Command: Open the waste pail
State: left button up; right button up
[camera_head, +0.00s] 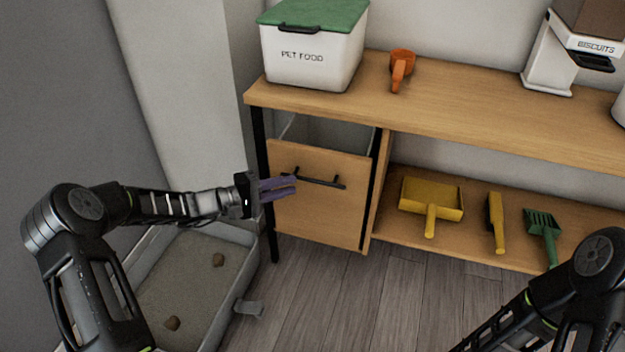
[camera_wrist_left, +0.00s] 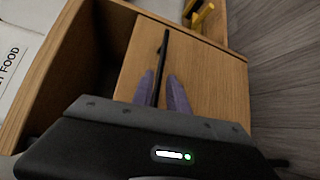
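A wooden pull-out front (camera_head: 318,215) with a dark bar handle (camera_head: 325,183) sits under the left end of the bench. It stands out from the frame, with a gap above and behind it; no pail shows inside. My left gripper (camera_head: 282,188) is at the handle's left end. In the left wrist view the handle (camera_wrist_left: 165,50) runs between the two purple fingers (camera_wrist_left: 161,78), with small gaps on both sides, so the gripper looks open around the bar. The wooden front (camera_wrist_left: 205,75) also shows there. My right arm enters at the lower right; its gripper is out of view.
A yellow dustpan (camera_head: 431,200), yellow brush (camera_head: 495,222) and green scoop (camera_head: 543,230) lie on the lower shelf. A grey litter tray (camera_head: 240,275) is on the floor.

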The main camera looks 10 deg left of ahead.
aim_at(310, 181)
pick_arm(q)
jog(key=b+x, duration=0.2)
jog(key=x, duration=0.6)
jog(key=shift+s, duration=0.1)
grip_shut()
dwell(1.4)
